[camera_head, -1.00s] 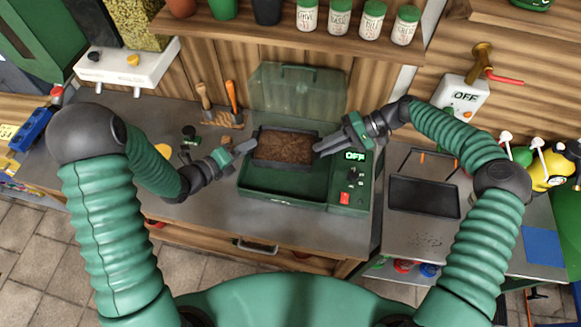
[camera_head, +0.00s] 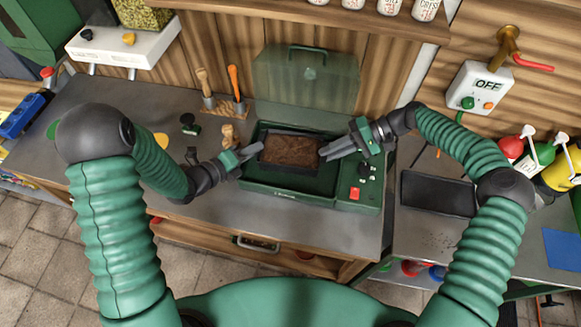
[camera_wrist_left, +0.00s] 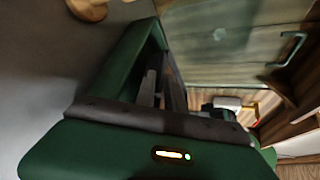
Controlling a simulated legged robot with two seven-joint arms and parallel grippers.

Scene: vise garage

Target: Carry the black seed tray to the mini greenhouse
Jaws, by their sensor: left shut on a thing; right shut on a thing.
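The black seed tray (camera_head: 290,152), filled with brown soil, is level inside the outline of the mini greenhouse's green base (camera_head: 318,198). I cannot tell whether it touches the base floor. The greenhouse's clear lid (camera_head: 300,80) stands open behind. My left gripper (camera_head: 252,150) is shut on the tray's left end. My right gripper (camera_head: 330,153) is shut on its right end. The left wrist view shows my left fingers (camera_wrist_left: 158,88) over the green base, with the lid (camera_wrist_left: 225,40) beyond; the tray is hard to make out there.
A black empty tray (camera_head: 438,193) lies on the right bench. A wooden figure-like piece (camera_head: 228,135) and hand tools (camera_head: 236,85) stand left of the greenhouse. A wall switch box (camera_head: 482,88) reads OFF. The shelf above holds several white jars (camera_head: 388,7).

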